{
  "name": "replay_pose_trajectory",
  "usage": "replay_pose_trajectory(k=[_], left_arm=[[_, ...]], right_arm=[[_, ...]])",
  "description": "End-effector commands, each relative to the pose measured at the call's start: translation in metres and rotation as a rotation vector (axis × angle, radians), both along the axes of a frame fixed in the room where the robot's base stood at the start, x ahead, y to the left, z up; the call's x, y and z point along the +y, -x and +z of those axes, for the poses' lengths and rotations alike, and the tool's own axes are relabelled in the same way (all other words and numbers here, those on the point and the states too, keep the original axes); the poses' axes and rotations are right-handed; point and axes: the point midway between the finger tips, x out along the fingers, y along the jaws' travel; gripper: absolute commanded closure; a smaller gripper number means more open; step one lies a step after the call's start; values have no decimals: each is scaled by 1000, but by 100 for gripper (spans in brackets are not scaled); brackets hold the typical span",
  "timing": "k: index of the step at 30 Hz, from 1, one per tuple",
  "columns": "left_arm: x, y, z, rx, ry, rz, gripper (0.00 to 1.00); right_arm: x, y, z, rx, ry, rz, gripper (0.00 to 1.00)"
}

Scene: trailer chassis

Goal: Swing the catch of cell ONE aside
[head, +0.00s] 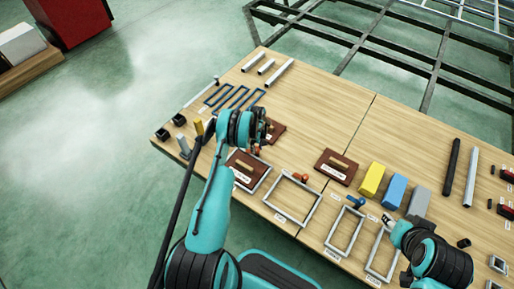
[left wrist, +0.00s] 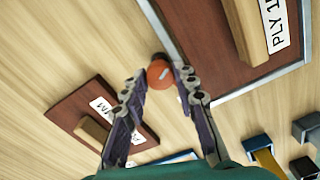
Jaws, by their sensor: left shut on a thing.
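An orange catch (left wrist: 160,76) stands at the edge of a grey frame (left wrist: 178,52). In the left wrist view my left gripper (left wrist: 161,71) has one fingertip on each side of the catch and is shut on it. In the head view the left gripper (head: 262,138) is above the table by this frame (head: 262,180), which holds a brown panel (head: 240,174). The orange catch (head: 256,150) is partly hidden there. Another orange catch (head: 301,177) is at the neighbouring empty frame (head: 292,214). Cell numbers are too small to read. My right gripper (head: 389,222) is at lower right; its jaws are unclear.
On the wooden table (head: 320,120) are another brown panel (head: 336,167), yellow (head: 372,179), blue (head: 393,190) and grey blocks, a blue catch (head: 355,202) and more frames. Dark and grey rods lie at right. The table's back middle is clear. A dark chassis (head: 390,45) stands behind.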

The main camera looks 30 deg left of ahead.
Motion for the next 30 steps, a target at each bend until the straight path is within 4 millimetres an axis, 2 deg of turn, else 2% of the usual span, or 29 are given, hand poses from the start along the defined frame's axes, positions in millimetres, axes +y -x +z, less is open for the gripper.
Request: replay_pose_trajectory(k=[6,15,30], left_arm=[[0,0,0,0,0,-186,100],[0,0,0,0,0,-374,100],[0,0,0,0,0,-467,100]], right_arm=[[0,0,0,0,0,0,60],[0,0,0,0,0,0,60],[0,0,0,0,0,0,60]])
